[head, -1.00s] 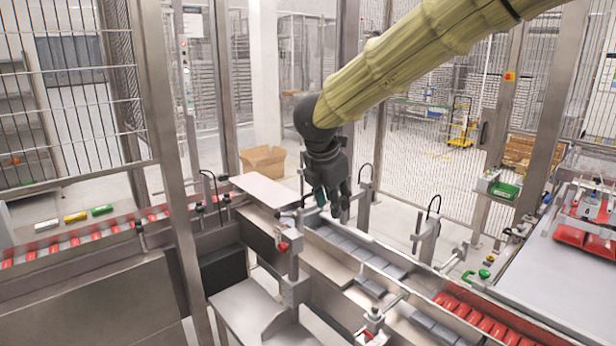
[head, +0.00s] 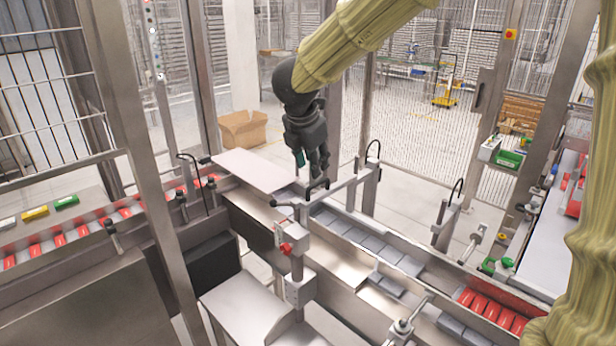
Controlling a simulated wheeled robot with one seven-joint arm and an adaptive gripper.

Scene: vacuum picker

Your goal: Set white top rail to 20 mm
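A pale bar (head: 343,187) runs from a post behind the conveyor to the front, across the channel of grey packs; it looks like the white top rail, though I cannot be sure. A dark handle (head: 317,184) stands at its front part. No scale or millimetre reading is legible. My gripper (head: 318,178) points down with its dark fingers at the handle, close above or beside it. I cannot tell whether they touch it. The fingers overlap from this side, so their opening is unclear.
A front post with a red knob (head: 286,248) stands beside the channel. Grey packs (head: 372,243) and red packs (head: 492,310) fill the channel. Another post with a looped cable (head: 371,185) stands close behind. A steel plate (head: 255,170) lies left. Fence posts surround the cell.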

